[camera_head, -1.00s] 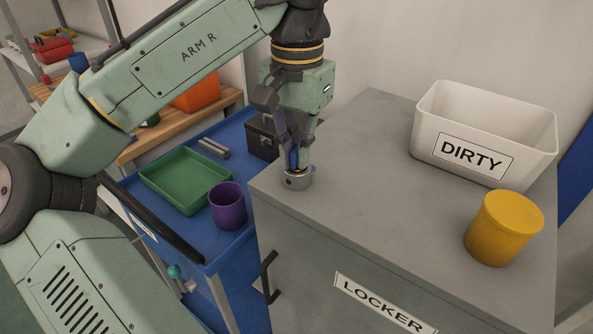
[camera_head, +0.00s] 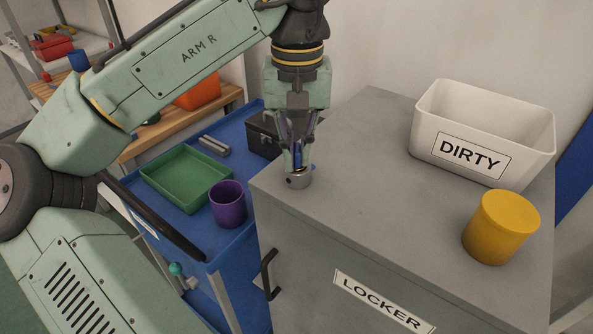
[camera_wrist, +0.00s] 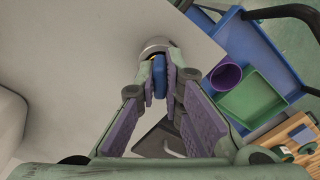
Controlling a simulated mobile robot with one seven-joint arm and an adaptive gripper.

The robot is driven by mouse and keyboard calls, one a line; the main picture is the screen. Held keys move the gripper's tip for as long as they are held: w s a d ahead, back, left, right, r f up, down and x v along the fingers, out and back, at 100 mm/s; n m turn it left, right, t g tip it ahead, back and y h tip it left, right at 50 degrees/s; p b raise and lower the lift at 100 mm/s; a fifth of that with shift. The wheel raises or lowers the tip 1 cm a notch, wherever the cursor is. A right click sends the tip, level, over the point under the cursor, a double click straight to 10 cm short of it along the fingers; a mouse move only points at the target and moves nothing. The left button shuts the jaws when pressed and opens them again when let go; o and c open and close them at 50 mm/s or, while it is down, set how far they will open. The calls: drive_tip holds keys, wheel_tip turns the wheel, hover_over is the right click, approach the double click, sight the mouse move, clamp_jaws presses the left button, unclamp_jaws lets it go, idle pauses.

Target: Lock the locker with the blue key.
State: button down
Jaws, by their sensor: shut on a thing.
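The grey locker (camera_head: 350,215) stands in front of me with a LOCKER label and a black handle on its front. A round metal lock (camera_head: 298,180) sits on its top near the left corner; it also shows in the wrist view (camera_wrist: 157,47). The blue key (camera_wrist: 160,76) is upright at the lock, between my fingertips; in the head view only a sliver of blue shows. My gripper (camera_head: 298,160) points straight down over the lock and is shut on the key. How deep the key sits in the lock is hidden.
A white DIRTY bin (camera_head: 480,135) and a yellow canister (camera_head: 501,227) stand on the locker top, to the right. A blue cart (camera_head: 190,235) to the left holds a green tray (camera_head: 187,180), a purple cup (camera_head: 229,204) and a black box (camera_head: 262,136). The locker's middle top is clear.

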drive_tip(key=n, duration=0.3)
drive_tip(key=shift+n, duration=0.3)
